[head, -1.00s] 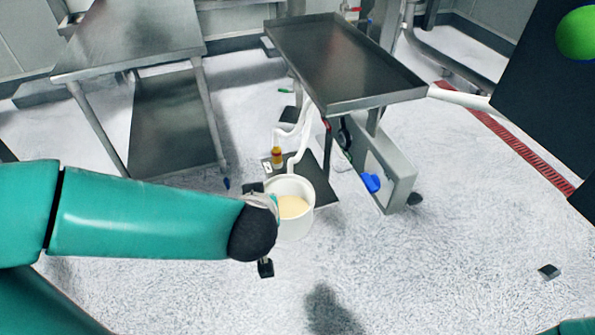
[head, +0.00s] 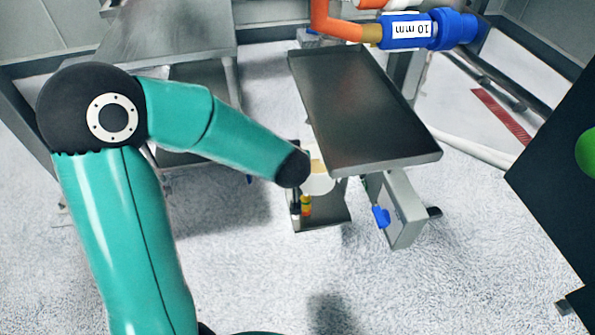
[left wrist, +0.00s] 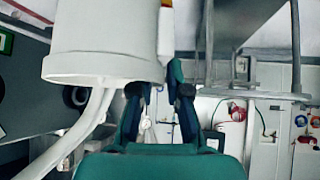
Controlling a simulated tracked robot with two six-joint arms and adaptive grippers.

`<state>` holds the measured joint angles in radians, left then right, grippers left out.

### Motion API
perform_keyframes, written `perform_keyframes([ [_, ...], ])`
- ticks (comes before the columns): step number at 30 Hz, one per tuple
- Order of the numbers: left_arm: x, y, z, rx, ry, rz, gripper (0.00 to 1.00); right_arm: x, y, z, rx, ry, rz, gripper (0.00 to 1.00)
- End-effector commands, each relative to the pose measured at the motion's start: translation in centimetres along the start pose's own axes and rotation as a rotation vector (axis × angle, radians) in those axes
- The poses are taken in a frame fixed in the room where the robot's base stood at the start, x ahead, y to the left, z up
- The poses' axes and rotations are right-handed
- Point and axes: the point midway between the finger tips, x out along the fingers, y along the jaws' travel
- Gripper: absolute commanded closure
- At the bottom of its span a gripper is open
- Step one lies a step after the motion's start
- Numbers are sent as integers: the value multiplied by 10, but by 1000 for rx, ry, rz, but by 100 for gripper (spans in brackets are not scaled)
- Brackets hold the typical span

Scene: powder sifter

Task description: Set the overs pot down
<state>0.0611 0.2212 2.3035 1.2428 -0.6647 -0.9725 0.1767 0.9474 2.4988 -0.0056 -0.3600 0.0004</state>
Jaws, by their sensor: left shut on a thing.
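The white overs pot (head: 322,184) is in the head view beside the left edge of the steel tray table, partly hidden by my wrist and the tray. Pale powder shows at its top. My left gripper (head: 298,188) is at the pot's left side, its fingers mostly hidden by my dark wrist. In the left wrist view the white pot (left wrist: 100,45) fills the upper left, and the fingers of my left gripper (left wrist: 163,85) are at its side, shut on it. I cannot tell whether the pot touches anything below. My right gripper is not in view.
The steel tray table (head: 360,110) has a bare top with raised edges. A dark base plate (head: 325,218) with a yellow-and-red part (head: 306,205) lies below the pot. Another steel table (head: 165,30) stands at back left.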

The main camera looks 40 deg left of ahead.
Motion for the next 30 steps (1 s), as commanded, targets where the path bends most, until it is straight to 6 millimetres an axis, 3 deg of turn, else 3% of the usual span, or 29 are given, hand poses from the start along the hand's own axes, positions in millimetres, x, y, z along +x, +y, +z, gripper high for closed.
perform_keyframes([
  [8,41,2,-42,-1,1,-2,100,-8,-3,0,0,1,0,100],
  [9,51,1,-26,3,-3,-2,100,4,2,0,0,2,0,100],
  [13,69,0,-7,2,-2,-2,100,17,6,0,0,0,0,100],
  [30,116,-4,40,1,-2,-3,100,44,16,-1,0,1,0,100],
])
